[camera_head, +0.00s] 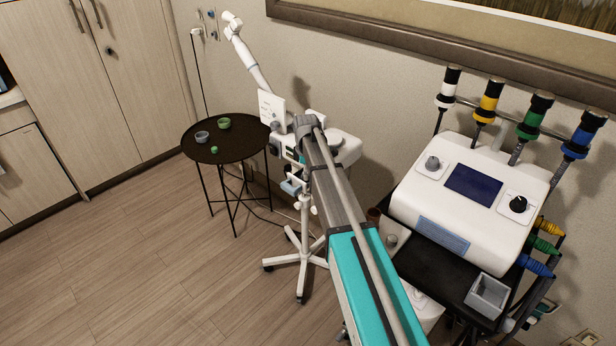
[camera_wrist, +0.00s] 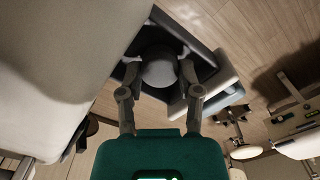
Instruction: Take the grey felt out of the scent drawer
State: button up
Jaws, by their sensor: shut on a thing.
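The grey felt (camera_wrist: 160,70) shows in the wrist view as a pale grey rounded piece between my fingertips. My gripper (camera_wrist: 158,63) is shut on it, with one finger at each side. The felt is in or just over the dark inside of the open scent drawer (camera_wrist: 201,72); I cannot tell whether it touches the drawer floor. The drawer's pale front is at its right. In the head view the white warmer (camera_head: 345,146) stands on a wheeled stand, partly behind my arm, which hides the felt and most of the gripper.
A round dark table (camera_head: 232,151) with small green and grey bowls stands left of the warmer. A trolley at the right carries a white machine (camera_head: 468,190) with coloured bottles and a grey open box (camera_head: 487,296). Open wooden floor lies at the front left.

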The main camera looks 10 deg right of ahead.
jog(key=shift+r, duration=0.2)
jog(key=shift+r+p, duration=3.8)
jog(key=shift+p, duration=0.1)
